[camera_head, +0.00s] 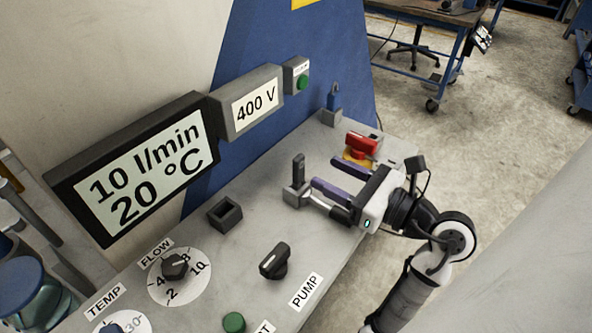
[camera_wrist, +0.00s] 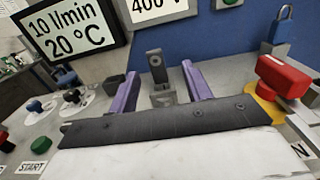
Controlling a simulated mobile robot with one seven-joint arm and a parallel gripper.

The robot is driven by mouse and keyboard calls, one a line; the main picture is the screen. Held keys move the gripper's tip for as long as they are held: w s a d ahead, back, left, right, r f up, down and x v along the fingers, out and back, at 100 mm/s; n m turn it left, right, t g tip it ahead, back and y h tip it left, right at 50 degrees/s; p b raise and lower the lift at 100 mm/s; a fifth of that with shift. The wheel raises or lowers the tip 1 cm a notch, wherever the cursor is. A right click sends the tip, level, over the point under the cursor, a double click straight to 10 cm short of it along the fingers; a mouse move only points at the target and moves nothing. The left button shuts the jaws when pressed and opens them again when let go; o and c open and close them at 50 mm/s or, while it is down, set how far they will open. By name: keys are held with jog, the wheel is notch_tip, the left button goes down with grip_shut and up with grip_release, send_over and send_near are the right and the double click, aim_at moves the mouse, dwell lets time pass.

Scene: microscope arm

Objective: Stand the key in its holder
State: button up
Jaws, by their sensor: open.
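The dark grey key (camera_head: 298,167) stands upright at a small grey block holder (camera_head: 292,197) on the panel. In the wrist view, the key (camera_wrist: 156,64) shows a round hole near its top, and the block (camera_wrist: 162,99) is at its foot. How deep it sits is hidden. My gripper (camera_head: 323,172) is open, its purple fingers pointing towards the key from the right. In the wrist view, the key appears between the two fingers (camera_wrist: 160,72), beyond their tips, with a gap on each side. Nothing is held.
An empty square socket (camera_head: 225,215) is left of the key. The black pump knob (camera_head: 275,261) and flow dial (camera_head: 176,267) are nearer. A red switch (camera_head: 362,144) is beside my gripper, and a blue padlock (camera_head: 333,98) stands behind. Displays line the back.

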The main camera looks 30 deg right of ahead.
aim_at(302, 163)
jog(key=shift+x, duration=1.05)
jog(key=p+x, duration=0.1)
jog(key=x, duration=0.1)
jog(key=a+p+x, duration=0.1)
jog(key=p+x, duration=0.1)
jog(key=shift+w+r, duration=0.1)
jog(key=shift+w, duration=0.1)
jog(key=shift+w+a, duration=0.15)
jog(key=shift+w, duration=0.2)
grip_shut()
